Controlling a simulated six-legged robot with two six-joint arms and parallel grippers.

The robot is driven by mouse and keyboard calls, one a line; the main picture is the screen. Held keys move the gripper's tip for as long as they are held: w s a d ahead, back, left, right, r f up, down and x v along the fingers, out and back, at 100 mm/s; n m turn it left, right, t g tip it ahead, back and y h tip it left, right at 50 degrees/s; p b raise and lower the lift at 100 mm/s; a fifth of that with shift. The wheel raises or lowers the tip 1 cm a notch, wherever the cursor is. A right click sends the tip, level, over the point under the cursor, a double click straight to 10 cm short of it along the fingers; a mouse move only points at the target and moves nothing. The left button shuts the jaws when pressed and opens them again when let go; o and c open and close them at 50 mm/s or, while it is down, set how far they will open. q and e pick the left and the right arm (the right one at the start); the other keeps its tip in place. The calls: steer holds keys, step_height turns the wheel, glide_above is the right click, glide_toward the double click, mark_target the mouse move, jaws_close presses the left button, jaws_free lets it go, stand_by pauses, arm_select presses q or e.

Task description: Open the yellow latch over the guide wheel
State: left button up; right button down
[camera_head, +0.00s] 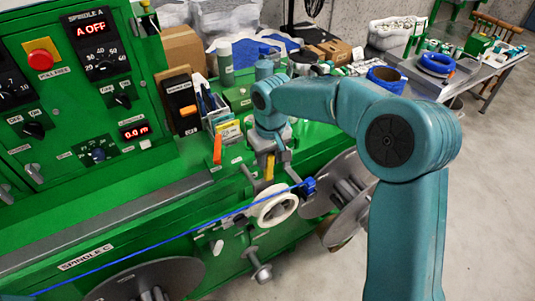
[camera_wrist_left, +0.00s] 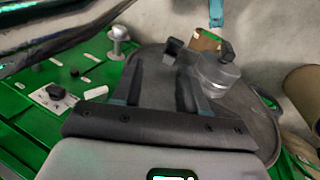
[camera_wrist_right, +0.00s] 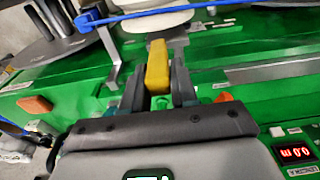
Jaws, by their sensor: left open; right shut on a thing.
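The yellow latch (camera_wrist_right: 158,66) lies between the fingers of my right gripper (camera_wrist_right: 158,84), which is shut on it. In the head view the yellow latch (camera_head: 269,168) stands roughly upright above the white guide wheel (camera_head: 275,210), and my right gripper (camera_head: 267,157) comes onto it from above. The white guide wheel also shows in the right wrist view (camera_wrist_right: 160,21), just beyond the latch. The blue cable (camera_head: 160,238) runs across the guide wheel to a blue end piece. My left gripper (camera_wrist_left: 158,85) is open, with no object clearly between its fingers; it is out of the head view.
A grey spool (camera_wrist_left: 235,120) with a metal hub lies beyond my left gripper. A green control panel (camera_head: 75,85) stands at left. Tools and boxes sit behind the right arm. A side table (camera_head: 455,80) with a blue coil is at upper right.

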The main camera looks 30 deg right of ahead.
stand_by(0.6)
steer(key=c, duration=1)
jaws_free()
steer(key=shift+o, duration=0.2)
step_height(320, 180, up, 16)
steer(key=s, duration=0.1)
steer(key=shift+r+b, duration=0.15)
steer(key=shift+b, duration=0.15)
steer(key=shift+s, duration=0.15)
